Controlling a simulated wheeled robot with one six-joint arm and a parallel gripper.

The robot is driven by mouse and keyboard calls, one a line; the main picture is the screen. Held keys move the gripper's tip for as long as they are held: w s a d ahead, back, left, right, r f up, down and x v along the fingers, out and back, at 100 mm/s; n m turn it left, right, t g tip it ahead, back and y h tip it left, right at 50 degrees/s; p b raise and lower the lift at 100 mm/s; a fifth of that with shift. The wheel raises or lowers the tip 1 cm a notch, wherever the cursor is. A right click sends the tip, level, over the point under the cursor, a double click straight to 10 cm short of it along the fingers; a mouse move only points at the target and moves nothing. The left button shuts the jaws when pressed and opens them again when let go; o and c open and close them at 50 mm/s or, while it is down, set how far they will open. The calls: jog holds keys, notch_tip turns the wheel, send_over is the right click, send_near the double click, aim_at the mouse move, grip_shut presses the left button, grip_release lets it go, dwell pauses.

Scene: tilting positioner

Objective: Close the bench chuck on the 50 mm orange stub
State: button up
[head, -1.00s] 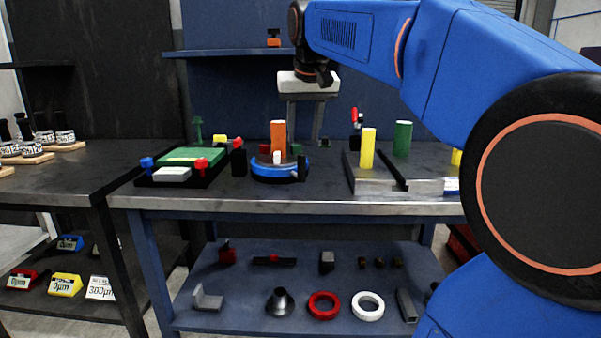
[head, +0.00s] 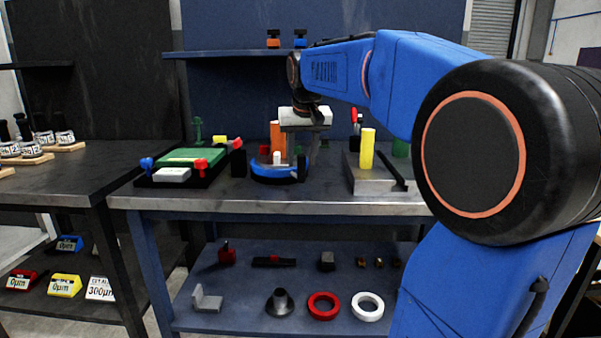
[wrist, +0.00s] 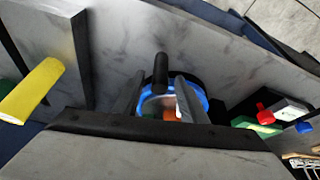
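The bench chuck (head: 268,170) is a round fixture with a blue ring and a black upright handle, on the bench top. The orange stub (head: 276,134) stands upright at the chuck, with a small white piece in front of it. In the wrist view the blue ring (wrist: 203,93) shows beyond my gripper, with a bit of the orange stub (wrist: 170,115) visible. My gripper (head: 303,158) points down over the chuck's right side. Its two fingers are apart, either side of the black handle (wrist: 161,68) in the wrist view. Contact with the handle cannot be told.
A green-topped fixture (head: 190,156) with red and blue knobs stands left of the chuck. A grey block (head: 370,182) with a yellow cylinder (head: 367,148) stands to the right. The bench front edge is clear. A lower shelf holds rings and small parts.

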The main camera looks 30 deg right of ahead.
aim_at(300, 171)
jog(key=shift+x, duration=2.95)
grip_shut()
